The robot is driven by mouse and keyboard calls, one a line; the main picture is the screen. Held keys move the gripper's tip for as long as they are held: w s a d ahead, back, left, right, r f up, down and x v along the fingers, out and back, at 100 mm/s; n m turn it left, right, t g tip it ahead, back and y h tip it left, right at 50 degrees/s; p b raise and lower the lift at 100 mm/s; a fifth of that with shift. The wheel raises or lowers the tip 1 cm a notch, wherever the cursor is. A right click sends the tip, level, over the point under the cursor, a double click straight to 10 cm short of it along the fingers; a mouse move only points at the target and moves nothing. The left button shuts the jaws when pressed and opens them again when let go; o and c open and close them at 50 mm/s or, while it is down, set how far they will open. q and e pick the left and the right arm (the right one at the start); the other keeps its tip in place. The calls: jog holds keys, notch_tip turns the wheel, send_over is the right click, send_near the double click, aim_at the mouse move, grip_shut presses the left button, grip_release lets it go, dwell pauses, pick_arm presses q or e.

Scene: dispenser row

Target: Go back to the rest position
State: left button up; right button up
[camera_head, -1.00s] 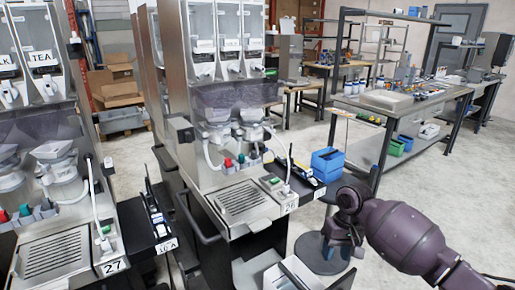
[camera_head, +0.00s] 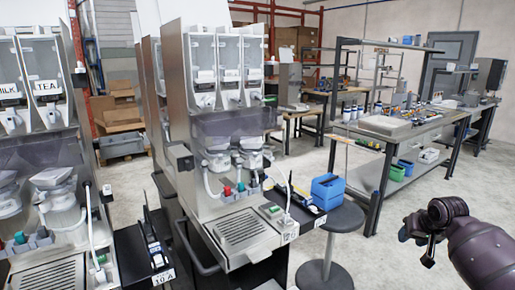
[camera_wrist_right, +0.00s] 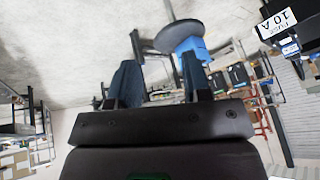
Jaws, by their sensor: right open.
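My right gripper (camera_head: 430,250) is at the lower right of the head view, at the end of my dark purple arm. It hangs in free air, to the right of the round dark stool and apart from the dispensers. In the right wrist view its two fingers (camera_wrist_right: 158,85) stand apart with nothing held between them. My left gripper is in neither view.
A dispenser (camera_head: 225,130) with a drip tray stands in the middle, another (camera_head: 45,150) at the left. A blue bin (camera_head: 327,190) is on the stool (camera_head: 340,218). A workbench (camera_head: 430,128) stands behind. The floor around the right gripper is clear.

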jog(key=w+d+r+n+t+h, duration=0.1)
jog(key=w+r+n+t+h, duration=0.1)
jog(key=w+r+n+t, duration=0.35)
jog(key=w+d+r+n+t+h, duration=0.1)
jog(key=w+d+r+n+t, duration=0.1)
jog(key=r+n+t, duration=0.35)
jog(key=s+a+f+m+g+y, duration=0.15)
jog(key=s+a+f, duration=0.35)
jog(key=s+f, duration=0.5)
jog(key=s+a+f+m+g+y, duration=0.1)
jog(key=s+a+f+m, duration=0.1)
jog(key=s+a+f, duration=0.8)
jog(key=s+a+f+m+g, duration=0.1)
jog(key=s+f, duration=0.4)
jog(key=s, duration=0.7)
jog(key=s+a+f+m+g, duration=0.2)
jog(key=s+f, duration=0.4)
jog(key=s, duration=0.6)
jog(key=shift+s+a+f+m, duration=0.15)
jog(key=shift+s+a+m, duration=0.15)
jog(key=shift+a, duration=0.6)
